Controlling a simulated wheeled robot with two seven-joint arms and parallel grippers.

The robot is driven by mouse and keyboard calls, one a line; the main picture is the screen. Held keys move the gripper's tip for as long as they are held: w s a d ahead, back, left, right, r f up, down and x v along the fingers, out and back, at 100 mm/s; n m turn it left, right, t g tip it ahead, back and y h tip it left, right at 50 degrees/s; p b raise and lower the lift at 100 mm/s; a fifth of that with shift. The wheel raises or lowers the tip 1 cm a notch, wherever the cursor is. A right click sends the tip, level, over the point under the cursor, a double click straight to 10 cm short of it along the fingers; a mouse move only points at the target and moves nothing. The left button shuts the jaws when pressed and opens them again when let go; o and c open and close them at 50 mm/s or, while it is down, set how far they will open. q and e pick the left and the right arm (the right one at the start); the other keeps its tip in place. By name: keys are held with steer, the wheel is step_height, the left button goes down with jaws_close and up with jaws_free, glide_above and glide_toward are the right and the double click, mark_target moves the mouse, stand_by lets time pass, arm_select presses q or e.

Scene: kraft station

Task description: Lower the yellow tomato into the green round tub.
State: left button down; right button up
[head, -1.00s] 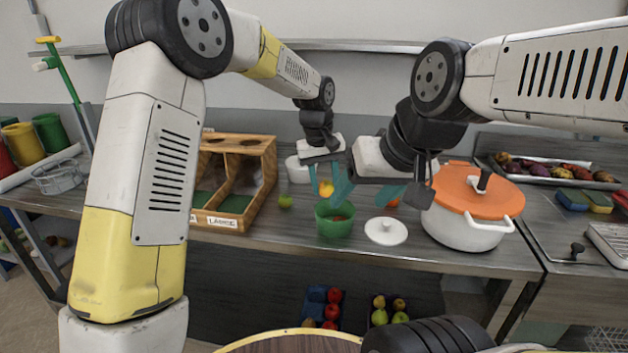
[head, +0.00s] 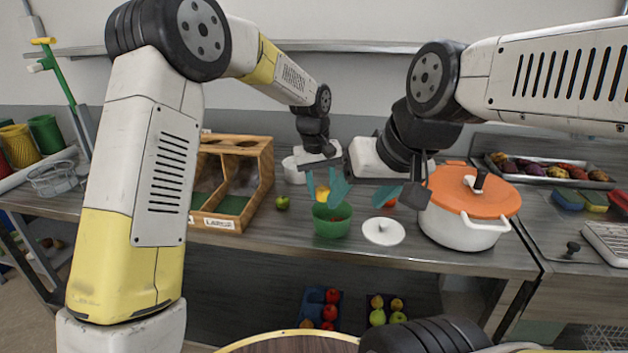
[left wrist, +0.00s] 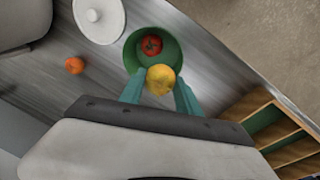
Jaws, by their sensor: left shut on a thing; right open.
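The yellow tomato (head: 322,194) is held between the teal fingers of my left gripper (head: 325,188), just above the back rim of the green round tub (head: 332,226). In the left wrist view the yellow tomato (left wrist: 160,80) overlaps the edge of the green tub (left wrist: 131,62), and my left fingers (left wrist: 160,96) close on its sides. A red tomato (left wrist: 151,45) lies inside the tub. My right gripper (head: 395,194) is open and empty, to the right of the tub and near the white pot.
A white lid (head: 383,231) lies right of the tub. The white pot with an orange lid (head: 470,205) stands farther right. A wooden divided box (head: 235,180) and a green fruit (head: 282,203) are on the left. An orange-red tomato (left wrist: 74,65) lies on the counter.

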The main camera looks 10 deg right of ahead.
mark_target(322, 201)
arm_select(q)
steer(key=shift+f, duration=1.9)
steer(key=shift+s+f, duration=0.1)
steer(key=shift+f, duration=0.1)
steer(key=shift+s+f, duration=0.1)
steer(key=shift+f, duration=0.1)
steer(key=c, duration=0.8)
jaws_free()
steer(key=shift+o, duration=0.2)
steer(key=shift+r, duration=0.2)
